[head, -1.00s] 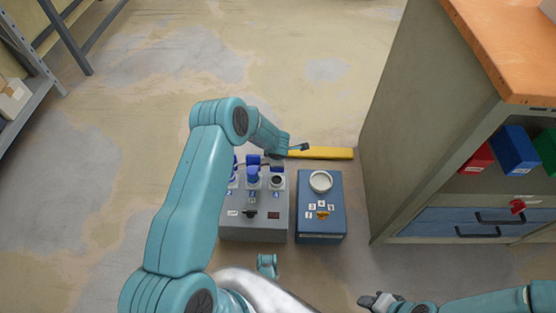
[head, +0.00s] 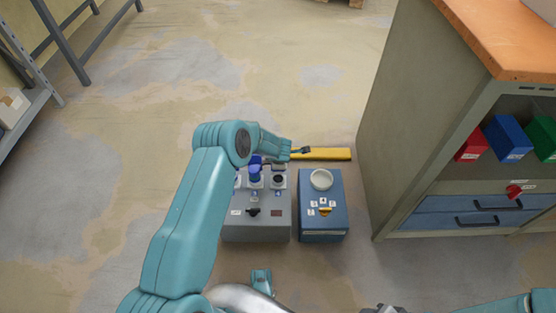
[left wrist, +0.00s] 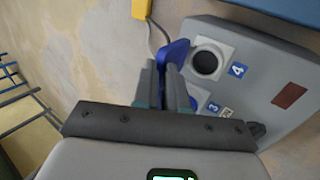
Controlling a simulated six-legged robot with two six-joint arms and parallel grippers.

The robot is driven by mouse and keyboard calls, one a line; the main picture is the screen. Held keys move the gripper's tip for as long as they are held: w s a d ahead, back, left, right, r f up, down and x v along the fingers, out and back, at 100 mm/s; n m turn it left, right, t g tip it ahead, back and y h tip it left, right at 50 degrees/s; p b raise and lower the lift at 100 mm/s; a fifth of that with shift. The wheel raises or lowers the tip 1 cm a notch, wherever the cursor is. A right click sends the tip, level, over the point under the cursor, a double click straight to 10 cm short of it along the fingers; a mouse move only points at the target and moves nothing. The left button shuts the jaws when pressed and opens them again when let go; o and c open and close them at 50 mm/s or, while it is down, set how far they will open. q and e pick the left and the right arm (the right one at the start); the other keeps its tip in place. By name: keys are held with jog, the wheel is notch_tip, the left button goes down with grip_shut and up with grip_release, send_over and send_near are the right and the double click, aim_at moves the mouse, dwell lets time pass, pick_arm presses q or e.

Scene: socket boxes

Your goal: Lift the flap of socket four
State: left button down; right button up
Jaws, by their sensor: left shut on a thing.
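The grey socket box (head: 255,225) stands on the floor; it also shows in the left wrist view (left wrist: 285,65). Socket four (left wrist: 207,62) is a white square with a dark round hole, beside a blue "4" label (left wrist: 238,69). Its hole is uncovered. A blue flap (left wrist: 176,52) stands at the socket's left side in the left wrist view. My left gripper (left wrist: 167,78) is shut on this flap. My right gripper (head: 384,308) is cut off by the bottom edge.
A blue box (head: 321,220) with a white round top stands right of the socket box. A yellow bar (head: 325,154) lies behind. A cabinet (head: 415,140) stands at the right, a grey rack (head: 25,65) at the left. Open floor lies left.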

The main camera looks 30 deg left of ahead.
pick_arm(q)
jog(key=shift+a, duration=0.15)
jog(key=c, duration=1.2)
grip_release()
jog(key=shift+w, duration=0.15)
jog(key=shift+o, duration=0.2)
jog(key=p+v, duration=0.5)
jog(key=v, duration=1.1)
jog(key=shift+r, duration=0.15)
